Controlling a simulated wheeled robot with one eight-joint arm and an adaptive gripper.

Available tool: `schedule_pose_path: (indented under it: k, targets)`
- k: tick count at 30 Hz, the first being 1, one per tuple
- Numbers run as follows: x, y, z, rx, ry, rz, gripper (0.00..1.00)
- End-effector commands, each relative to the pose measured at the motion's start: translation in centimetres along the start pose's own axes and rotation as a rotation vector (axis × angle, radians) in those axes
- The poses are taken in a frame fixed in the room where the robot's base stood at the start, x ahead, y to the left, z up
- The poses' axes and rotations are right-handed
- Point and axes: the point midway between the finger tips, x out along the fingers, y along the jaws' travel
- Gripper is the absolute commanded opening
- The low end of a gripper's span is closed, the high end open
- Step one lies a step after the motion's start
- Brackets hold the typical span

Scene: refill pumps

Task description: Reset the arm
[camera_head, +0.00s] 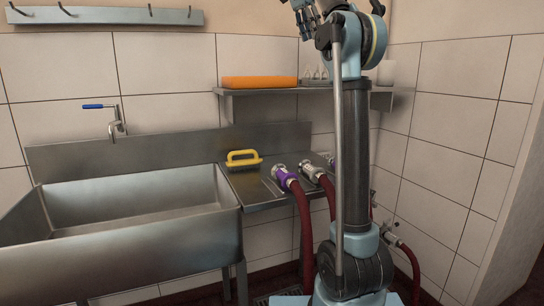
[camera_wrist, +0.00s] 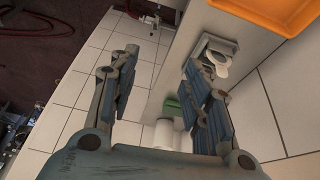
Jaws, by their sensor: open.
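My gripper (camera_wrist: 158,100) shows in the wrist view with its two fingers spread wide apart and nothing between them. In the head view my arm stands upright at the right of centre and folds over at the top. My gripper (camera_head: 305,18) shows there only in part at the top edge, apart from every object.
A steel sink (camera_head: 120,215) is at the left with a blue-handled tap (camera_head: 116,122). A yellow-handled tool (camera_head: 243,158), a purple hose end (camera_head: 285,177) and red hoses lie on the drainboard (camera_head: 250,190). An orange tray (camera_head: 260,83) sits on a wall shelf (camera_head: 240,91).

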Motion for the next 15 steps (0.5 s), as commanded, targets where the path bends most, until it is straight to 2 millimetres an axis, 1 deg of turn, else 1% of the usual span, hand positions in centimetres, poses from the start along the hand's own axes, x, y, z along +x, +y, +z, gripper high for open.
schedule_pose_path:
  k: [4,10,14,15]
  targets:
    - [1.0,1.1,-0.2,-0.027,-0.011,-0.001,0.44]
    - [2.7,2.3,0.4,-0.092,-0.030,-0.011,0.44]
    - [4.6,3.6,1.3,-0.155,-0.048,-0.020,0.44]
    - [5.5,4.1,1.7,-0.180,-0.054,-0.025,0.44]
